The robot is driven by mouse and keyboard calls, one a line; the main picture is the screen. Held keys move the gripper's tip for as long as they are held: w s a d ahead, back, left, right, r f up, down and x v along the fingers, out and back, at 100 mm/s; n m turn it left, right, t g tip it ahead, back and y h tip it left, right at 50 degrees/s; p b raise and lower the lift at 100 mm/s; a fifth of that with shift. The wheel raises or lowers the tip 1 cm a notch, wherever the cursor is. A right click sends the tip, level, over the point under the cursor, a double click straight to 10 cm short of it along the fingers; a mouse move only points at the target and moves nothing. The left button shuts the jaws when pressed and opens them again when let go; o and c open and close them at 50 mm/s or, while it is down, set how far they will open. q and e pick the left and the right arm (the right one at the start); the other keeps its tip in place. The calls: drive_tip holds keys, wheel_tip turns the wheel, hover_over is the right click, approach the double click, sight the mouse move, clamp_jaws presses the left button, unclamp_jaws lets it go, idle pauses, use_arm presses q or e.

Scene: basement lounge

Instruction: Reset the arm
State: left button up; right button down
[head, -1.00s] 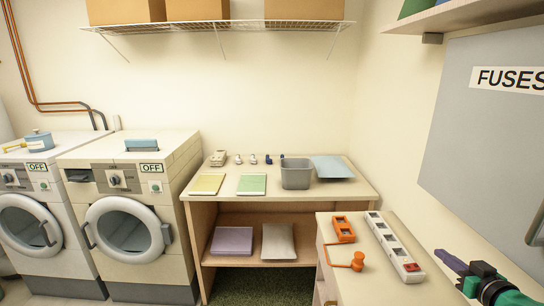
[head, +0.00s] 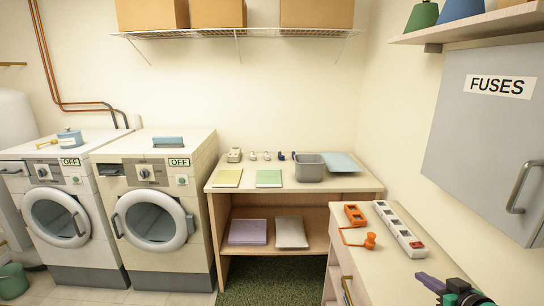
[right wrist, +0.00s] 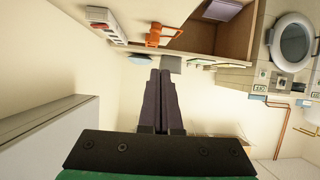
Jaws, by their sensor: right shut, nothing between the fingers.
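My right gripper (head: 428,282) shows at the lower right of the head view, beside the front cabinet. Its dark purple fingers are together and hold nothing. In the right wrist view the shut fingers (right wrist: 164,98) stand in the middle, clear of any object. My left gripper is in neither view.
A cabinet (head: 372,270) near my right arm bears a white power strip (head: 398,228) and an orange corded device (head: 355,215). A grey fuse box (head: 485,130) hangs on the right wall. A table (head: 225,186) and two washers (head: 155,220) stand behind. Floor (head: 165,297) shows at lower left.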

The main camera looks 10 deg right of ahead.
drive_tip(key=s+a+f+n+g, duration=0.1)
drive_tip(key=s+a+f+g, duration=0.5)
drive_tip(key=s+a, duration=0.4)
drive_tip(key=s+a+f+n+g, duration=0.1)
drive_tip(key=s+a+f+g, duration=0.3)
drive_tip(key=s+a+f, duration=0.55)
wheel_tip(320, 180, down, 28)
drive_tip(key=a+g+b, duration=0.1)
drive_tip(key=b, duration=0.5)
use_arm(q)
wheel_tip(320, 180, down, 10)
drive_tip(key=b, duration=0.4)
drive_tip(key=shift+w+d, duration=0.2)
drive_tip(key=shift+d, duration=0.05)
use_arm(e)
drive_tip(key=s+d+f+g, duration=0.1)
drive_tip(key=s+d+f, duration=0.2)
drive_tip(key=s+f, duration=1.3)
drive_tip(key=shift+s+f+n+y, duration=0.3)
drive_tip(key=shift+f+n, duration=0.1)
drive_tip(key=shift+f, duration=0.55)
